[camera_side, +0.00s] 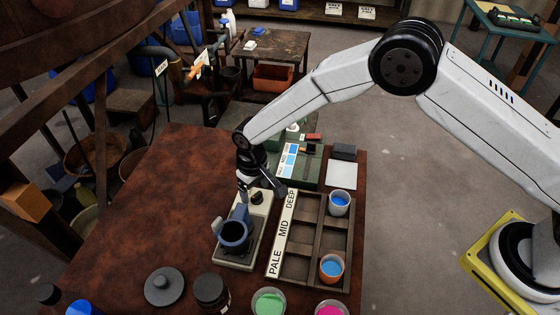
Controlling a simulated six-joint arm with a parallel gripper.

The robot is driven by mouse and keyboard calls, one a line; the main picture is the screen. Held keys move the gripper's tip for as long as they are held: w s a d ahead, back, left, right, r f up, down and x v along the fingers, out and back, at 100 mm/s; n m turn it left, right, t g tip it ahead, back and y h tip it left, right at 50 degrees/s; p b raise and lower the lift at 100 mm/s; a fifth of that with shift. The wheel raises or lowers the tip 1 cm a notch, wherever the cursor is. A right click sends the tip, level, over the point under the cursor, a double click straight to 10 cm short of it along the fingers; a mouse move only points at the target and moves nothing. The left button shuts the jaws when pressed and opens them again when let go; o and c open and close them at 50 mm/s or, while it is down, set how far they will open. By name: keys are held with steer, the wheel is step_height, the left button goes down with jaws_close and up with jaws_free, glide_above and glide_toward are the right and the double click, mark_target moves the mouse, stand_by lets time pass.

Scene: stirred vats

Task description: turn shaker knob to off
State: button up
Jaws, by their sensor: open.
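The shaker (239,256) is a pale grey-beige box on the brown table, left of the wooden tray. A dark blue-grey cup (234,234) stands on its front part. The shaker knob (257,198) is a small dark knob on the pale rear part of the shaker, behind the cup. My gripper (259,191) points down from above at the rear of the shaker, with its dark fingers spread around or close beside the knob. It is open, and I cannot tell whether a finger touches the knob. The knob's pointer and markings are too small to read.
The tray (282,240), labelled PALE, MID and DEEP, holds a white cup (339,203) and an orange cup (331,267), both with blue liquid. Jars, a grey lid (164,286) and a green-filled cup (269,302) line the front. The table's left (150,210) is clear.

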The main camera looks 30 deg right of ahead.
mark_target(255, 194)
step_height(255, 194, up, 7)
steer(key=shift+f, duration=0.2)
stand_by(0.5)
steer(key=shift+d+r, duration=0.3)
steer(key=shift+d, duration=0.15)
steer(key=s+d+r+m+t, duration=0.1)
steer(key=s+d+r, duration=0.3)
steer(key=s+d, duration=0.6)
steer(key=s+d+r+m+t, duration=0.1)
steer(key=s+d+r, duration=0.4)
steer(key=s+d, duration=0.5)
steer(key=d+m, duration=0.1)
steer(key=d, duration=0.2)
steer(key=shift+d+t, duration=0.3)
